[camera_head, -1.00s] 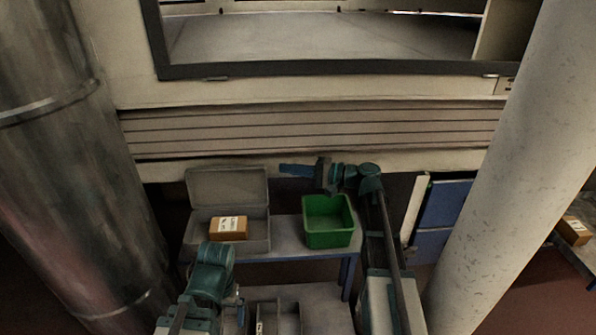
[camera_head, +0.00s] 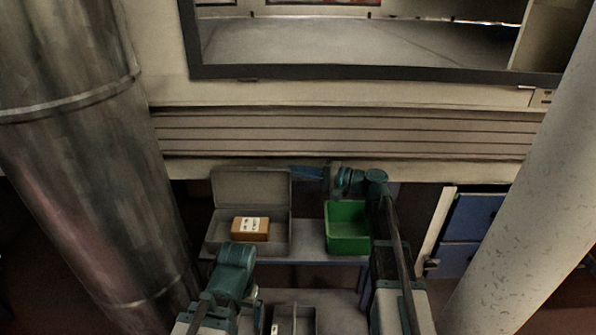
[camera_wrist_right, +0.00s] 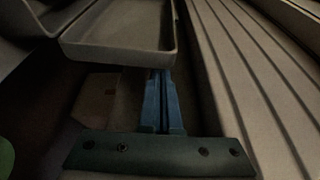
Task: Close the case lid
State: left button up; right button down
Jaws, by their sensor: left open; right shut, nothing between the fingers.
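The grey case (camera_head: 277,246) stands on a table with its lid (camera_head: 250,187) open, raised at the back. In the right wrist view the lid (camera_wrist_right: 120,38) shows as a shallow tray near the fingertips. A brown box (camera_head: 251,229) with a white label lies inside the case. My right gripper (camera_head: 296,172) has its blue fingers shut and empty, pointing left at the lid's upper right corner. It also shows in the right wrist view (camera_wrist_right: 157,75). I cannot tell whether it touches the lid. My left arm is low in front of the case; its fingers do not show.
A green bin (camera_head: 347,244) stands right of the case on the same table (camera_head: 310,243). A ribbed wall panel (camera_head: 340,135) runs close behind the lid. A large metal pipe (camera_head: 95,150) is at left and a pale column (camera_head: 530,180) at right. A divided grey tray (camera_head: 303,318) is below.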

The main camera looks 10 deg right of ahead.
jog(key=shift+s+n, duration=0.3)
jog(key=s+a+f+n+y+b, duration=0.1)
jog(key=s+n+b, duration=0.4)
jog(key=s, duration=0.6)
jog(key=shift+a+f+y, duration=0.2)
jog(key=shift+a+y, duration=0.3)
jog(key=shift+a, duration=0.15)
dwell(0.5)
